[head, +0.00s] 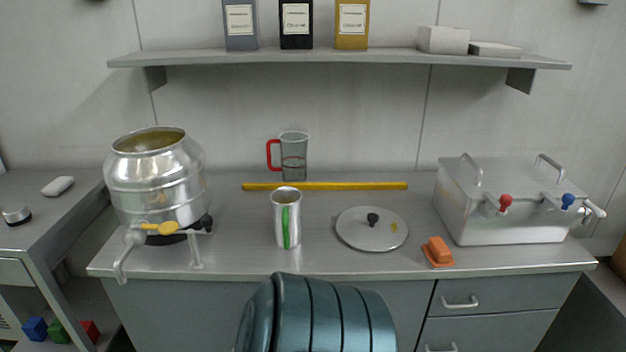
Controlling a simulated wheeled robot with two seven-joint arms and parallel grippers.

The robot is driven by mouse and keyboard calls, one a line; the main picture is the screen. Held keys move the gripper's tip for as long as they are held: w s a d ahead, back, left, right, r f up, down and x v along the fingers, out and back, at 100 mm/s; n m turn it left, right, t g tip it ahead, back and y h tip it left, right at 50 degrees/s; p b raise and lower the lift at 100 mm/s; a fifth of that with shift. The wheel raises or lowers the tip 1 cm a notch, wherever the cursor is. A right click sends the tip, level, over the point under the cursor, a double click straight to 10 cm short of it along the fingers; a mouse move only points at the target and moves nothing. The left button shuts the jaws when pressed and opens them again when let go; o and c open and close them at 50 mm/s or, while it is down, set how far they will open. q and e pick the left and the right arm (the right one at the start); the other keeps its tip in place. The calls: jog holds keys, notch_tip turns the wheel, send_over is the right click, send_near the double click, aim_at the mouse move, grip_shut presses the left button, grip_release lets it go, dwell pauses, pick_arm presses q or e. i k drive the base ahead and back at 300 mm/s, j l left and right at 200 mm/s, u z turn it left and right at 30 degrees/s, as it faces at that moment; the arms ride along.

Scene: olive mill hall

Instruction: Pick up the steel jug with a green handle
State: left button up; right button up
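The steel jug with a green handle (280,212) stands upright on the grey counter (240,262), near its front middle. Its green handle faces me, running down the near side of the body. The jug's top is open, and I cannot see what is inside. Nothing is touching it that I can see. Neither of my grippers is in the head view.
Behind the jug are a clear measuring jug with a red handle (293,150) and a yellow bar (350,186). Right are a round lid (362,234), an orange block-shaped item (438,250) and a steel tank (505,215). A large steel vessel (155,185) stands left.

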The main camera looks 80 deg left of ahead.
aim_at(286, 201)
jog(key=l+u, duration=0.1)
jog(key=u, duration=2.75)
jog(key=i+j, duration=0.1)
jog(key=i, duration=0.1)
